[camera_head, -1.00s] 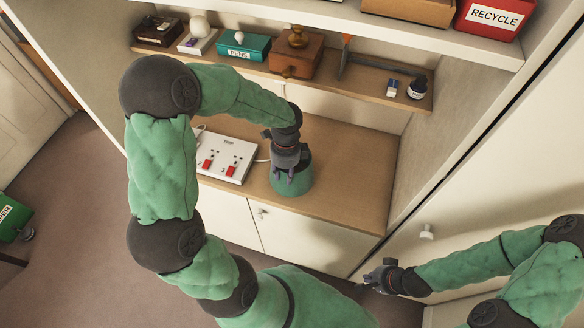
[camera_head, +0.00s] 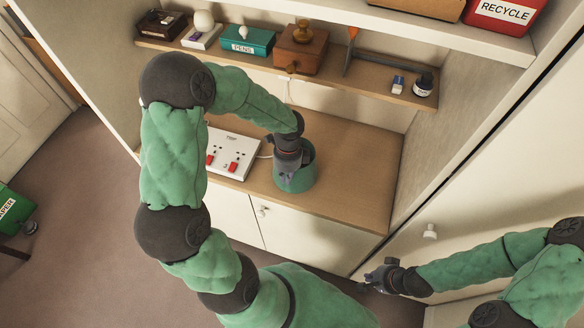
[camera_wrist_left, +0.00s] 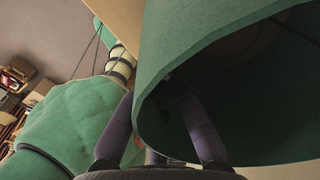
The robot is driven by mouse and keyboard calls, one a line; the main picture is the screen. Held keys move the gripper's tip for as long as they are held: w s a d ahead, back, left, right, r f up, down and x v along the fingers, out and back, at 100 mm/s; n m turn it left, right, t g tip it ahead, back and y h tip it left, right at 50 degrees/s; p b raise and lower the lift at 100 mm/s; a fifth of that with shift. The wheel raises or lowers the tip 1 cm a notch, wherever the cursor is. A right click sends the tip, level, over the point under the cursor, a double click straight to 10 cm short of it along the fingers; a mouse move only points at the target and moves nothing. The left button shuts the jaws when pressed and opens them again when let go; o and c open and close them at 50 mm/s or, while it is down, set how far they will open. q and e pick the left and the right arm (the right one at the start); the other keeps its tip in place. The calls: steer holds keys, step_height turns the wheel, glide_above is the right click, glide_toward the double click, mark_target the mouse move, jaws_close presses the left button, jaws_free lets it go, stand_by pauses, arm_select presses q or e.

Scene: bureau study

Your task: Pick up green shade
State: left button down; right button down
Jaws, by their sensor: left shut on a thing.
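The green shade (camera_head: 302,183) is at the cabinet top's front part, right of the white socket panel, in the head view. My left gripper (camera_head: 288,168) is over its left side, shut on its wall. In the left wrist view the shade (camera_wrist_left: 200,45) fills the right side, with its dark hollow showing. One finger is inside the hollow and one outside. Whether the shade touches the wooden top is unclear. My right gripper (camera_head: 374,279) is away from it at lower right, too small to tell whether open.
The white panel with red switches (camera_head: 234,156) is close to the shade's left, with a cable behind. A shelf (camera_head: 372,82) above holds boxes, a pens box (camera_head: 247,41) and an ink bottle (camera_head: 422,86). The wooden top (camera_head: 350,185) is clear to the right.

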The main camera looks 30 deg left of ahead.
arm_select(q)
steer(key=shift+r, duration=0.1)
steer(key=shift+r, duration=0.45)
step_height(320, 180, up, 2)
steer(key=shift+r+p, duration=0.1)
steer(key=shift+p, duration=0.25)
steer(key=s+d+r+p, duration=0.2)
steer(key=s+r, duration=0.7)
steer(key=s, duration=0.5)
steer(key=shift+d+r, duration=0.2)
steer(key=shift+r, duration=0.15)
